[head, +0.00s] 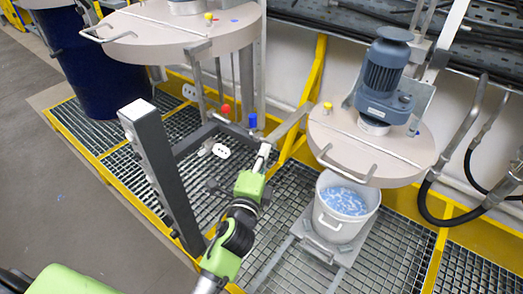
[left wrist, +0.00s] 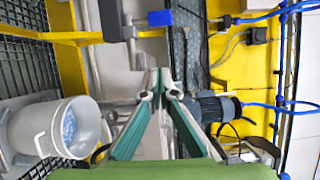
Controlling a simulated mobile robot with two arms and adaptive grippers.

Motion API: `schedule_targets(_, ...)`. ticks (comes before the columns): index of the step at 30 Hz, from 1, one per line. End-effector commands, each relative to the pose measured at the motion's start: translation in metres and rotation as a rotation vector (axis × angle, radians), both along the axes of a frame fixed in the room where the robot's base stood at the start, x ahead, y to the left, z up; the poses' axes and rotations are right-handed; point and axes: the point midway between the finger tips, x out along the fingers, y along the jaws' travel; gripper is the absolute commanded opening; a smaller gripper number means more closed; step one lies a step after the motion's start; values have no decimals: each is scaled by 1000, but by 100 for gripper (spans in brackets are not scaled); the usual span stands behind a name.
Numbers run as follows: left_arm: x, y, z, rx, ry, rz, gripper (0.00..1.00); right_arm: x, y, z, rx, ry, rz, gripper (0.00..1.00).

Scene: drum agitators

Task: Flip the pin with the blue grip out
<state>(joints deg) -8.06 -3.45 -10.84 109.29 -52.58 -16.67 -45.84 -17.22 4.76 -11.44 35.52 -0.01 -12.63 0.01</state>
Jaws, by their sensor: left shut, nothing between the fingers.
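The pin with the blue grip (head: 253,121) stands upright on the dark frame at the middle of the head view. Its blue grip (left wrist: 160,18) also shows near the top of the left wrist view, beyond the fingertips. My left gripper (head: 265,150) is just below the blue grip in the head view, apart from it. In the left wrist view its fingers (left wrist: 160,83) come together at the tips with nothing between them. A red-gripped pin (head: 226,109) stands to the left of the blue one. My right gripper is not in view.
A grey post (head: 160,175) rises left of my left arm. A white bucket (head: 344,229) with blue-white contents stands at the right, below a round lid (head: 405,155) with a blue motor (head: 386,78). Another lid (head: 150,45) is at the upper left. Grating covers the floor.

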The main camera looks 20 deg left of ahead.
Motion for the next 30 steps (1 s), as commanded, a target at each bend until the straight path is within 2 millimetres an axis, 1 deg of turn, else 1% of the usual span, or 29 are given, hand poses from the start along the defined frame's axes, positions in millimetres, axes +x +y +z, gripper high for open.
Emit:
schedule_targets(1,11,1,1,2,-3,0,0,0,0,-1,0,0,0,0)
schedule_targets(3,24,1,1,2,-4,0,0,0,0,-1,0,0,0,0)
schedule_targets(12,77,4,0,1,-2,1,0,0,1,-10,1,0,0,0)
schedule_targets(15,78,23,4,5,0,2,0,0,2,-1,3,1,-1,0)
schedule_targets(19,81,36,3,3,0,1,0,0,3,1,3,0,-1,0)
schedule_targets(24,82,43,2,0,1,0,0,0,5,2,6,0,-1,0)
schedule_targets(30,82,43,2,-1,0,0,0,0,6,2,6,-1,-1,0)
